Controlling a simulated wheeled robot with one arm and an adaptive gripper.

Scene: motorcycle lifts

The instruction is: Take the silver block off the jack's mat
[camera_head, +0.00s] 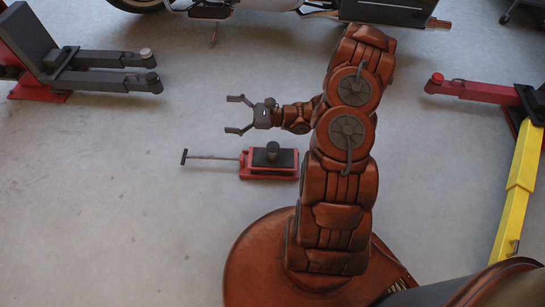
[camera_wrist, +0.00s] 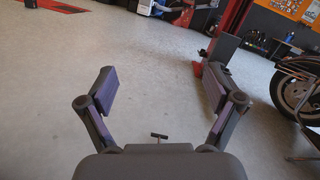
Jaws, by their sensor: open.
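A low red jack (camera_head: 268,174) stands on the floor in the head view, with a thin handle (camera_head: 212,157) pointing left. Its top carries a black mat (camera_head: 289,158). A small dark grey, roundish block (camera_head: 272,148) sits on the mat; it looks darker than silver, and no other block shows there. My gripper (camera_head: 234,114) is open and empty, pointing left, above the jack in the picture and left of the block. In the wrist view my gripper (camera_wrist: 159,78) is spread over bare floor. The handle's T-end (camera_wrist: 159,135) shows low between the fingers; block and mat are hidden.
A red lift with dark arms (camera_head: 105,70) stands at left. A red arm (camera_head: 478,91) and a yellow bar (camera_head: 520,185) stand at right. A motorcycle (camera_head: 260,5) is at the top; its wheel (camera_wrist: 300,88) shows in the wrist view. The floor left of the jack is clear.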

